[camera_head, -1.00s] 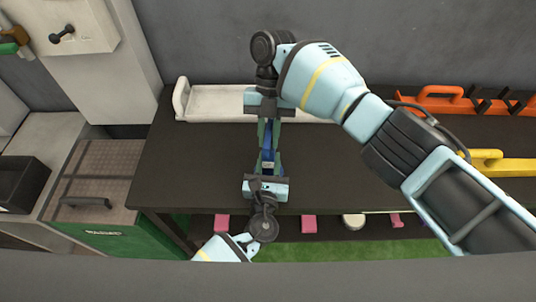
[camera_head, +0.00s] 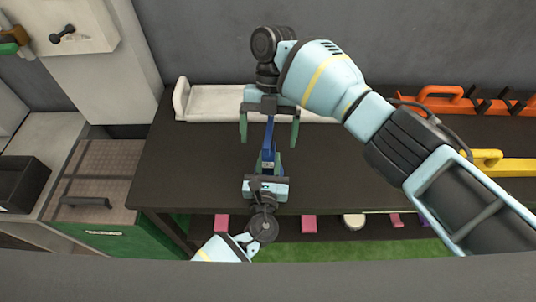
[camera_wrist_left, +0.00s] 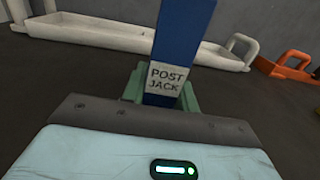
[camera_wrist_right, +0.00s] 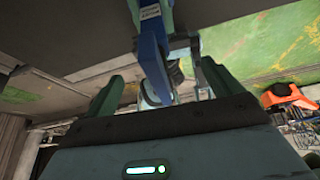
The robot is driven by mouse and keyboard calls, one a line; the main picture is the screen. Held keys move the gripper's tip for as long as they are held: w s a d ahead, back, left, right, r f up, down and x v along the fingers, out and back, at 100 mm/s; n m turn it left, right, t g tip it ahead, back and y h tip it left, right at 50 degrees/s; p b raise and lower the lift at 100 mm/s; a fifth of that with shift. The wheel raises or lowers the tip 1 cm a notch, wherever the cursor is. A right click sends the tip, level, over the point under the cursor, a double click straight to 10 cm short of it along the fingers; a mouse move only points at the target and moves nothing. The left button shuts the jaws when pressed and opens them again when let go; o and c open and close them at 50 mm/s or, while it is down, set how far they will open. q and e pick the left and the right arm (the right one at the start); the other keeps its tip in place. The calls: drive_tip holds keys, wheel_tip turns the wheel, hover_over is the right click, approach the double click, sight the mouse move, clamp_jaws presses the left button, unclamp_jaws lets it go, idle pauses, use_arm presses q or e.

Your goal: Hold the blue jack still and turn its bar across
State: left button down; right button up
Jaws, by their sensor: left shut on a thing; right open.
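The blue jack (camera_head: 269,140) stands on the dark table, between my two grippers in the head view. The left wrist view shows its blue post (camera_wrist_left: 180,45) with a white "POST JACK" label. My left gripper (camera_head: 267,168) is shut on the post low down, and its green fingers sit on both sides of it. My right gripper (camera_head: 269,130) is open, its green fingers spread on either side of the jack's upper part and apart from it. The right wrist view shows the jack (camera_wrist_right: 152,55) between the open fingers. I cannot clearly tell the bar from the rest.
A white tray (camera_head: 210,103) lies along the table's back. Orange (camera_head: 440,100) and yellow (camera_head: 500,165) handled items are at the right. A green-fronted unit (camera_head: 120,240) with a handle stands at the left. Bare table (camera_head: 190,160) lies left of the jack.

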drive_tip(key=shift+r, duration=3.6)
use_arm(q)
drive_tip(key=c, duration=1)
unclamp_jaws()
drive_tip(key=s, duration=0.8)
drive_tip(key=s+a, duration=0.1)
drive_tip(key=s, duration=0.3)
drive_tip(key=shift+a, duration=0.1)
